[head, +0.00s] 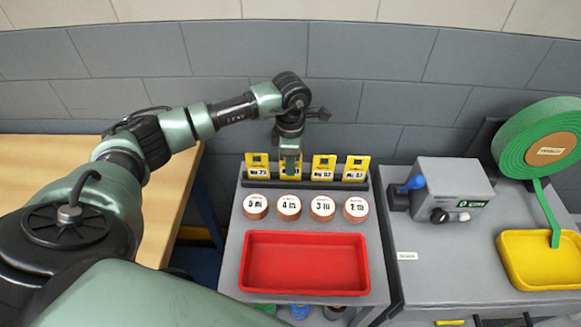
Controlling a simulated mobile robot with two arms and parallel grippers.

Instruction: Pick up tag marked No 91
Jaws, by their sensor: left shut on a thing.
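Several yellow tags stand upright in a row in a dark rack (345,186) at the back of the grey cart. The leftmost tag (258,166) seems to read No 23, and the two right tags (324,168) and (355,169) have print too small to read surely. My left gripper (290,166) points down at the second tag from the left (298,171) and is shut on it. The gripper covers most of that tag, so its number cannot be read. The tag still appears to be at the rack. My right gripper is out of view.
Several round copper-coloured weights (289,208) marked in metres stand in front of the rack. An empty red tray (304,234) lies nearer. At right are a grey box with display (455,181), a green ribbon roll (515,137) and a yellow tray (515,238). A wall stands close behind.

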